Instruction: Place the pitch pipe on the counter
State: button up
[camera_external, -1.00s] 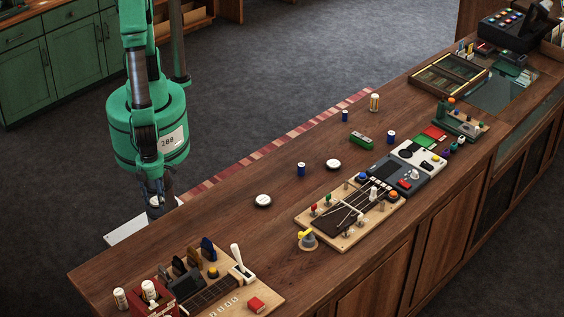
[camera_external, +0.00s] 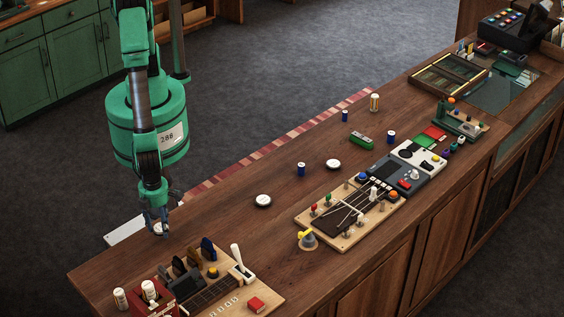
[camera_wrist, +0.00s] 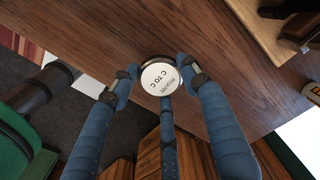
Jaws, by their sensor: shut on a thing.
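The pitch pipe (camera_external: 159,229) is a small round disc with a white face and dark rim. In the wrist view the pitch pipe (camera_wrist: 160,79) shows lettering that includes "C TO C". My gripper (camera_external: 157,221) is shut on it, with the blue fingers of my gripper (camera_wrist: 158,84) around its rim. It is at the near left part of the wooden counter (camera_external: 222,229), by the edge on my side. The counter (camera_wrist: 105,30) fills the upper wrist view. I cannot tell whether the disc touches the wood.
Two similar white discs, one nearer (camera_external: 263,200) and one farther (camera_external: 333,164), lie on the counter. A board with a ukulele neck and upright holders (camera_external: 208,290) stands just in front. Blue cylinders, including one (camera_external: 301,169), stand farther along. Bare wood lies right of my gripper.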

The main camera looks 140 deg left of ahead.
aim_at(164, 246)
jog(key=shift+w+d+f, duration=0.1)
jog(key=shift+w+d, duration=0.3)
jog(key=shift+w, duration=0.3)
jog(key=shift+w+d+f, duration=0.1)
jog(key=shift+w+d, duration=0.3)
jog(key=shift+w, duration=0.25)
jog(key=shift+f+p, duration=0.6)
jog(key=shift+f, duration=1.1)
jog(key=shift+f, duration=0.15)
jog(key=o, duration=1.3)
jog(key=shift+c, duration=0.2)
notch_tip(164, 246, up, 12)
jog(key=b, duration=0.1)
jog(key=shift+b, duration=0.4)
